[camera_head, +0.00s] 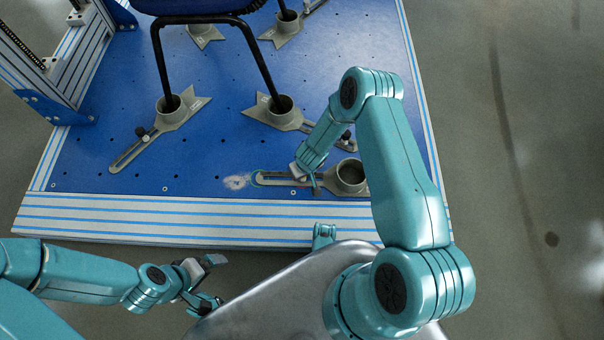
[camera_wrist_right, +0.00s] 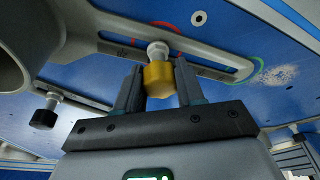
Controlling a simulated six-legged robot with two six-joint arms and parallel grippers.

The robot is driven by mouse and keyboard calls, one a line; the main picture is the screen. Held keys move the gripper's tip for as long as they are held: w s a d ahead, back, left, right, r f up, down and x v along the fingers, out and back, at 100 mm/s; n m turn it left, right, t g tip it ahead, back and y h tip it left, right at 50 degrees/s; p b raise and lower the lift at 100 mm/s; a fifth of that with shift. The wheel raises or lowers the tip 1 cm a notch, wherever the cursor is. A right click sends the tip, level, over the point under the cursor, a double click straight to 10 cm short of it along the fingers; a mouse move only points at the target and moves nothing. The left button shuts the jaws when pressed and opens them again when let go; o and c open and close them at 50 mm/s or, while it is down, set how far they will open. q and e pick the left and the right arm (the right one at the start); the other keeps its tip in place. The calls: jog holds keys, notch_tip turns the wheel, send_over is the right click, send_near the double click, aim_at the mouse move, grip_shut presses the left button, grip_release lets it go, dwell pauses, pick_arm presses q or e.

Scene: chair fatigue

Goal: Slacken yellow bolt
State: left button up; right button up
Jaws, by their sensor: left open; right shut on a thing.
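The yellow bolt (camera_wrist_right: 159,80) shows in the right wrist view, with a pale shank at the slot of a grey slotted bracket (camera_wrist_right: 205,62). My right gripper (camera_wrist_right: 160,88) has a finger on each side of the bolt's yellow head and is shut on it. In the head view my right gripper (camera_head: 306,178) is down at the same bracket (camera_head: 275,178), near its round cup (camera_head: 350,176), and hides the bolt. My left gripper (camera_head: 214,279) is open and empty, off the front edge of the blue plate, at the lower left.
A black bolt (camera_wrist_right: 44,116) sits on another bracket in the right wrist view. The chair's black legs (camera_head: 160,65) stand in bracket cups on the blue plate (camera_head: 215,150). A frame (camera_head: 75,65) rises at the back left. Open floor (camera_head: 520,130) lies to the right.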

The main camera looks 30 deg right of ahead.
jog(key=shift+s, duration=0.1)
jog(key=n+p, duration=0.1)
jog(key=n, duration=0.2)
jog(key=shift+r+y, duration=0.15)
jog(key=shift+y, duration=0.15)
jog(key=shift+n, duration=0.6)
jog(key=shift+n+y+p, duration=0.3)
jog(key=shift+n+p, duration=0.3)
jog(key=shift+p, duration=0.25)
jog(key=shift+f+n, duration=0.2)
jog(key=shift+n, duration=0.5)
jog(key=shift+n+g, duration=0.3)
jog(key=shift+n+y, duration=0.3)
